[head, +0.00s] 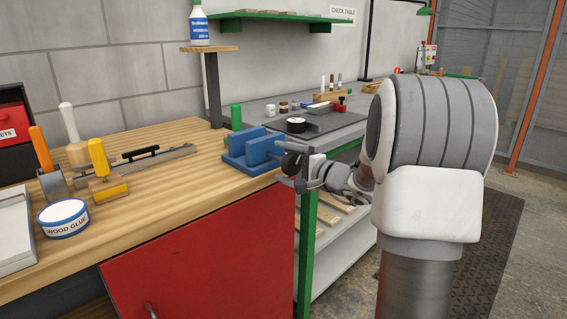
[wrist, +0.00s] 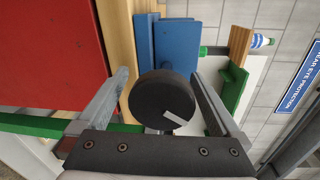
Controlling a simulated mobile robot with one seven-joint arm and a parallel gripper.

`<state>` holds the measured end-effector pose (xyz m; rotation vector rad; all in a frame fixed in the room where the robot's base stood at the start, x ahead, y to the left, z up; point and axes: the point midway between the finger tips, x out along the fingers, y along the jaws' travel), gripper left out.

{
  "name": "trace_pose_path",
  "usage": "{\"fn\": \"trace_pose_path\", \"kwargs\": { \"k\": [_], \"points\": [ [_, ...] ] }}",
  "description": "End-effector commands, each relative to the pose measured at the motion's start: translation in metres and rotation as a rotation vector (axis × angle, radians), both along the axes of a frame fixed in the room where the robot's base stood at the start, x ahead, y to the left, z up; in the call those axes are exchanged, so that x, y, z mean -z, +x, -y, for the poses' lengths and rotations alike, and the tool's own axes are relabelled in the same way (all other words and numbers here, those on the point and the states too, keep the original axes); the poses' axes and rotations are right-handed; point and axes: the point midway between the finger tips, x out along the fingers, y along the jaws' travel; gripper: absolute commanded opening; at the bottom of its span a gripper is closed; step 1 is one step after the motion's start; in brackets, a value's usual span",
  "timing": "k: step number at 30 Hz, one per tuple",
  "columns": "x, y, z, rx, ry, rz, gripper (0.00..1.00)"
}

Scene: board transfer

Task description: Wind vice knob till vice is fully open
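The blue vice (head: 254,151) sits at the right front corner of the wooden bench. In the wrist view its blue blocks (wrist: 177,45) lie beyond the knob. The round black vice knob (wrist: 162,97) carries a light grey mark on its face. It shows partly hidden behind my gripper in the head view. My gripper (wrist: 161,76) is open, with one finger on each side of the knob. Gaps show between the knob and both fingers. How far apart the vice jaws stand is hard to tell.
The wooden bench (head: 190,200) also holds a wood glue tin (head: 64,219), a metal plane-like tool and handled tools at left. A red cabinet door (head: 205,260) is below. A grey check table (head: 345,130) with gauges stands behind my arm.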

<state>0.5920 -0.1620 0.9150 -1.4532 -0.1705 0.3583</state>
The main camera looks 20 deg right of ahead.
Motion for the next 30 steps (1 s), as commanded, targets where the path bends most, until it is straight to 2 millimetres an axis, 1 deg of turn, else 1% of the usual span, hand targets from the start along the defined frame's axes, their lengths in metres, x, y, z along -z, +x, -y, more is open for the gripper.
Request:
{"fn": "trace_pose_path", "kwargs": {
  "k": [5,8,11,21,24,27,30],
  "points": [
    [-0.002,-0.003,0.002,0.001,0.000,0.002,1.00],
    [-0.004,-0.013,0.006,0.002,-0.001,0.002,1.00],
    [-0.007,-0.030,0.011,0.003,0.002,0.002,1.00],
    [-0.015,-0.108,0.040,0.004,0.001,0.000,1.00],
    [-0.016,-0.128,0.047,0.004,0.001,0.000,1.00],
    [-0.018,-0.144,0.053,0.003,0.000,0.001,1.00],
    [-0.018,-0.155,0.057,0.003,0.000,0.000,1.00]
  ]
}}
